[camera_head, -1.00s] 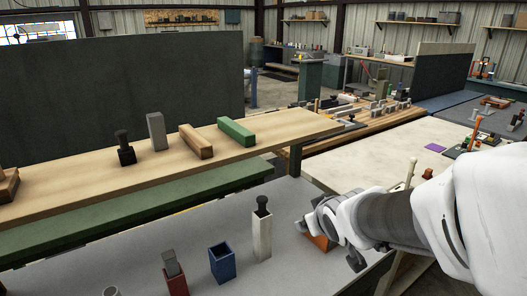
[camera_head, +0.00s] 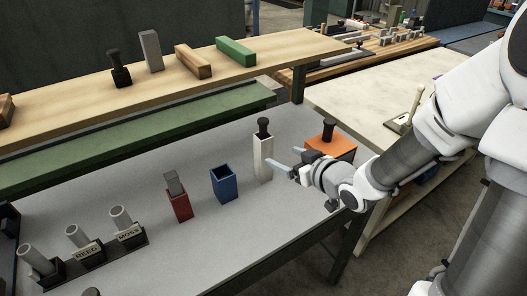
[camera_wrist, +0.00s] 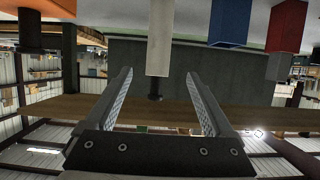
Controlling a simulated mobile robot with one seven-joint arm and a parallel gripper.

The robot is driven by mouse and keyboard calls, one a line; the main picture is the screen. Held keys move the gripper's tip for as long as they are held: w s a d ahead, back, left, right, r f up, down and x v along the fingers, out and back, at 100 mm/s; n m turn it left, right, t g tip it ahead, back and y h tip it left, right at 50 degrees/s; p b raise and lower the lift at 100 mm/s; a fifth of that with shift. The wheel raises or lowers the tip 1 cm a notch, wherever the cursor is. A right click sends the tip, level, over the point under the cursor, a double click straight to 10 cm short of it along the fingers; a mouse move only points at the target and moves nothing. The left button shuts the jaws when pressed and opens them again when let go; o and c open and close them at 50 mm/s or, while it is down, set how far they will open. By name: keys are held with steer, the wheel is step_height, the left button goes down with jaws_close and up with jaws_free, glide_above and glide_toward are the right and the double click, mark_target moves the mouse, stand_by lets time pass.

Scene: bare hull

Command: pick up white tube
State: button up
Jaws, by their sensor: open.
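The white tube (camera_head: 263,160) is a tall square tube standing upright on the grey bench, with a black knobbed piece (camera_head: 263,127) in its top. My gripper (camera_head: 285,160) is just to its right, fingers pointing toward it. In the wrist view, which looks upside down, the white tube (camera_wrist: 160,38) lies ahead, in line with the gap between the open fingers of my gripper (camera_wrist: 159,76). The jaws are empty. Whether a finger touches the tube cannot be told.
An orange block (camera_head: 331,141) with a black knob stands close behind my gripper. A blue open box (camera_head: 223,184) and a red box (camera_head: 179,205) stand left of the tube. Labelled round tubes in holders (camera_head: 86,248) are at lower left. A raised wooden shelf (camera_head: 150,87) runs behind.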

mark_target(267, 150)
steer(key=b+x, duration=0.2)
steer(key=x, duration=0.7)
steer(key=shift+w+a+f, duration=0.1)
steer(key=shift+w+f, duration=0.05)
steer(key=shift+w, duration=0.05)
steer(key=shift+b+x, duration=0.45)
steer(key=shift+x, duration=2.4)
jaws_close()
